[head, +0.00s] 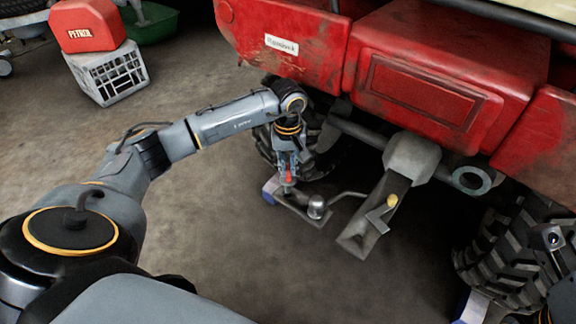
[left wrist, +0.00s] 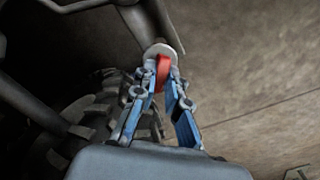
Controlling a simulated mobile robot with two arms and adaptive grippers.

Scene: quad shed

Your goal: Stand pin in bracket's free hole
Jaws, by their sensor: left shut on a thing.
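My left gripper (head: 288,172) points down behind the quad and is shut on the red-topped pin (head: 288,180). In the left wrist view the red part of the pin (left wrist: 162,74) is between the two fingers (left wrist: 166,85), with a pale round piece just beyond it. The bracket (head: 300,205) is a flat grey plate with a round tow ball (head: 316,206) on it. The pin's lower end overlaps the plate's left part in the head view. I cannot tell whether it is inside the hole, which is hidden. My right gripper is out of view.
The red quad (head: 430,80) stands close above and behind the bracket. A grey plate with a yellow-topped piece (head: 392,200) hangs right of the ball. Tyres flank the bracket. A petrol can (head: 88,25) on a crate (head: 108,75) stands far left. The floor in front is clear.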

